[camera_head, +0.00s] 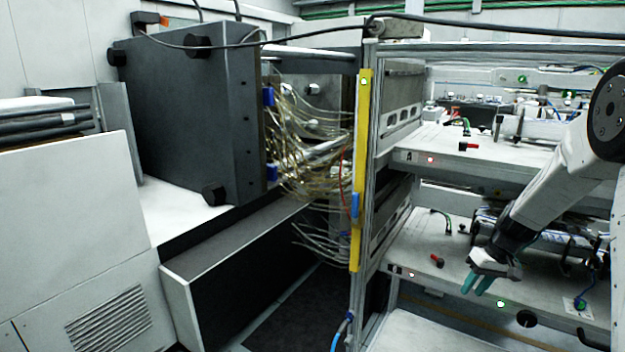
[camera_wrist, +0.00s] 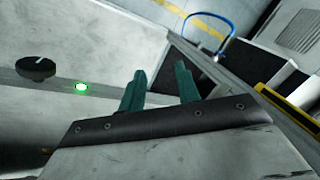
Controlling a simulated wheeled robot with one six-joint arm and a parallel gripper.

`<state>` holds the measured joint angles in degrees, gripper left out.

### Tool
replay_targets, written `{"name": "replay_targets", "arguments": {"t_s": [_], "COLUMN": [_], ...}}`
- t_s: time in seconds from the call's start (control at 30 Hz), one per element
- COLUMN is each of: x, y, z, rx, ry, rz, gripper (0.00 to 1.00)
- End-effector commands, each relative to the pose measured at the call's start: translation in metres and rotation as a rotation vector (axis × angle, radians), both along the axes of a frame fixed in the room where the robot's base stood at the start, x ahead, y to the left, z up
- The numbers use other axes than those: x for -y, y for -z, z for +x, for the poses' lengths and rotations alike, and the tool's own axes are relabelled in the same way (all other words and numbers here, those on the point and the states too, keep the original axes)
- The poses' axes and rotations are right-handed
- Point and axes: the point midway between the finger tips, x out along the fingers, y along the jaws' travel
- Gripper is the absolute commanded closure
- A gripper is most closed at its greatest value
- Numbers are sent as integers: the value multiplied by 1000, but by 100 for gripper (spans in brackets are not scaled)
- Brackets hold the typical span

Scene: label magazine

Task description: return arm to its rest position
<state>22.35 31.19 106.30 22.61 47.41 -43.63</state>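My white arm (camera_head: 560,180) reaches in from the right edge of the head view and angles down to the left. My gripper (camera_head: 477,284) has teal fingers and hangs in front of the lower shelf's front edge, pointing down. In the wrist view the two fingers of my gripper (camera_wrist: 160,85) stand apart with a clear gap between them. Nothing is held between them.
The lower shelf (camera_head: 450,277) has a lit green button (camera_head: 501,303) and a black knob (camera_head: 526,319) close to my gripper. The upper shelf (camera_head: 480,172) lies above it. A yellow strip (camera_head: 361,150) marks the rack post. Open floor shows left of the rack.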

Motion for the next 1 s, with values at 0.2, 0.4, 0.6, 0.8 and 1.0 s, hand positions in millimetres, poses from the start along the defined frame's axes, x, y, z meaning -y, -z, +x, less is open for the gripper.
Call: {"name": "replay_targets", "arguments": {"t_s": [0.2, 0.4, 0.6, 0.8, 1.0], "x": [-47, -88, -118, -138, -150], "y": [-67, -125, -165, -189, -200], "z": [-71, -149, -227, -298, -349], "rx": [-124, -206, -232, -199, -101], "ry": [82, 147, 190, 201, 155], "rz": [-18, -78, -156, -229, -278], "gripper": [67, 67, 67, 67, 67]}}
